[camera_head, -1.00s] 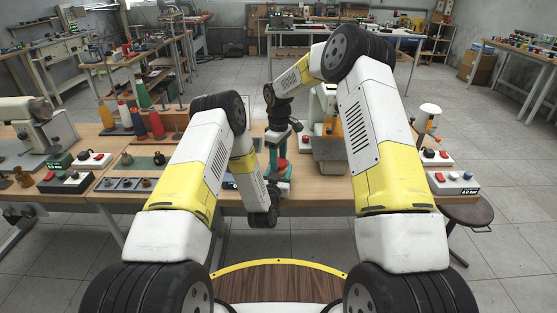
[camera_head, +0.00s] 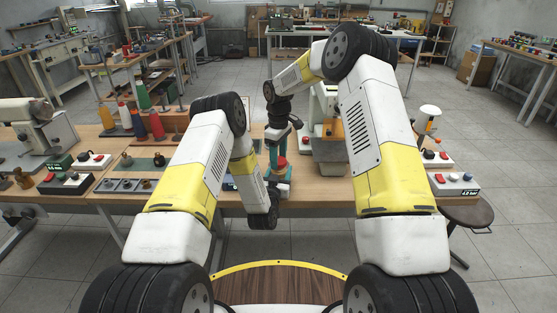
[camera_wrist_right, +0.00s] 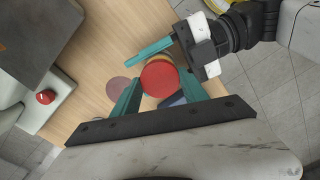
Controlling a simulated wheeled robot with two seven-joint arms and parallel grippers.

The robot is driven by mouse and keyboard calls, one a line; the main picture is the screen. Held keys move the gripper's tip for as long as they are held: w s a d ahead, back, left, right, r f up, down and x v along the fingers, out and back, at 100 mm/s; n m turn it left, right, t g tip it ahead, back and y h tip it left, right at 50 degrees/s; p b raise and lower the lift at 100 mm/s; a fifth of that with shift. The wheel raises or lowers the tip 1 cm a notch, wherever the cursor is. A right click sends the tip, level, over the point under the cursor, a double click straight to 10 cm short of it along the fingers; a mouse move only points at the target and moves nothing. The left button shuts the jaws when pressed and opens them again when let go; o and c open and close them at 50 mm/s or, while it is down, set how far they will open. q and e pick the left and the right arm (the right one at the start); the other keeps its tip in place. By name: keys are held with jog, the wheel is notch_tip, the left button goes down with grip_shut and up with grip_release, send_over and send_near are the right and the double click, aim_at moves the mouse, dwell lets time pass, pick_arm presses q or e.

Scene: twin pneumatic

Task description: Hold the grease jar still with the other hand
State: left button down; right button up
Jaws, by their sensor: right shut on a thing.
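The grease jar shows as a round red lid (camera_wrist_right: 159,78) in the right wrist view; its body is mostly hidden beneath. My right gripper (camera_wrist_right: 158,80) is shut on the jar, its teal fingers on either side of the lid. In the head view the right gripper (camera_head: 278,160) points down at the table's front edge, with red between its fingers. My left gripper (camera_wrist_right: 165,62) comes in from the upper right in the wrist view. One teal finger lies beside the lid, apart from it, at the outer end of its body; its other finger is mostly hidden. It looks open.
The wooden table (camera_head: 215,200) has switch boxes (camera_head: 65,183) and thread cones (camera_head: 138,122) at the left. A grey machine (camera_head: 328,150) stands close right of the right gripper. A mauve disc (camera_wrist_right: 118,88) lies near the jar. A stool (camera_head: 468,213) stands at the right.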

jog(key=shift+r, duration=0.45)
jog(key=shift+r, duration=2)
pick_arm(q)
jog(key=shift+c, duration=2.4)
grip_release()
